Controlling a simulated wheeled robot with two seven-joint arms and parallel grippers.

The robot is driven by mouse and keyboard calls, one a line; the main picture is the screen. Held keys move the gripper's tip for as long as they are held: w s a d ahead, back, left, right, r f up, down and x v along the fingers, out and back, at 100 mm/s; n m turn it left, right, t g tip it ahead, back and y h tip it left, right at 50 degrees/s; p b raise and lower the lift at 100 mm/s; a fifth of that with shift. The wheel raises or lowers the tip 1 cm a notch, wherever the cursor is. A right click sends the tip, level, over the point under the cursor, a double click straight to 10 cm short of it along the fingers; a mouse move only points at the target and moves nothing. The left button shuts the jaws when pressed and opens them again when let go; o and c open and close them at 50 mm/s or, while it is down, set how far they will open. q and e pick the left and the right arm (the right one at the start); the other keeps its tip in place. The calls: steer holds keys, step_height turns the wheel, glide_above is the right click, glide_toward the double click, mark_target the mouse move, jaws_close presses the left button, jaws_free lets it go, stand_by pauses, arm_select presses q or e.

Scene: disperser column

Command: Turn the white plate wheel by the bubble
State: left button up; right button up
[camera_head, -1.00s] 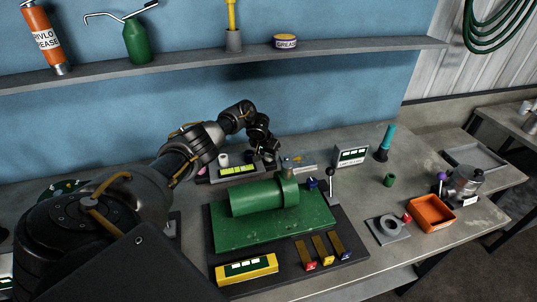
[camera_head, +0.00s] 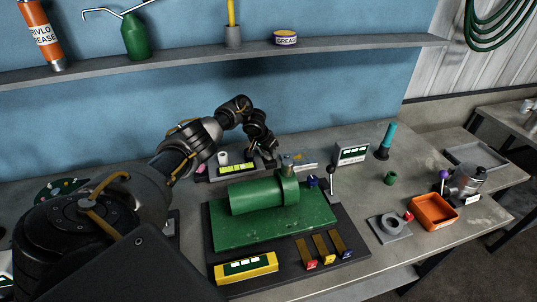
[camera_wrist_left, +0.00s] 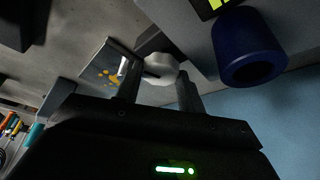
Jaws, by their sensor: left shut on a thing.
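The bubble level (camera_head: 236,169) is a yellow-green vial on a dark base at the back of the bench, below the blue wall. My left gripper (camera_head: 268,158) reaches down just right of it. In the left wrist view, the white plate wheel (camera_wrist_left: 160,70) is a small pale faceted knob between the two fingers of my left gripper (camera_wrist_left: 157,78). The gripper is shut on it. The wheel is hidden in the head view. A dark blue round knob (camera_wrist_left: 248,48) stands beside the wheel in the left wrist view. My right gripper is out of view.
A green cylinder machine (camera_head: 264,193) on a dark base stands in front of the level. An upright lever (camera_head: 331,178) and a display box (camera_head: 351,152) stand to its right. An orange tray (camera_head: 434,211) lies further right. A shelf (camera_head: 200,66) runs above.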

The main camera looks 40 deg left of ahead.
arm_select(q)
steer(key=m+h+b, duration=0.1)
steer(key=m+b, duration=0.1)
steer(key=b, duration=0.2)
steer(key=m+h+b, duration=0.1)
steer(key=m+b, duration=0.1)
steer(key=b, duration=0.1)
steer(key=m+b, duration=0.2)
steer(key=b, duration=0.2)
steer(key=shift+w+a+f+m+g+h+b, duration=0.1)
steer(key=shift+f+m+g+h+b, duration=0.2)
steer(key=shift+m+h, duration=0.1)
steer(key=m+g+h+b, duration=0.1)
steer(key=m+b, duration=0.3)
steer(key=shift+a+r, duration=0.1)
steer(key=shift+a, duration=0.05)
steer(key=m+g+b, duration=0.1)
steer(key=m+b, duration=0.2)
steer(key=b, duration=0.1)
steer(key=shift+w+h, duration=0.1)
steer(key=shift+h, duration=0.2)
steer(key=shift+r+m+b, duration=0.1)
steer(key=shift+m+b, duration=0.25)
steer(key=shift+m, duration=0.05)
steer(key=shift+a+g, duration=0.1)
steer(key=shift+g, duration=0.2)
steer(key=shift+r, duration=0.1)
steer(key=o, duration=0.7)
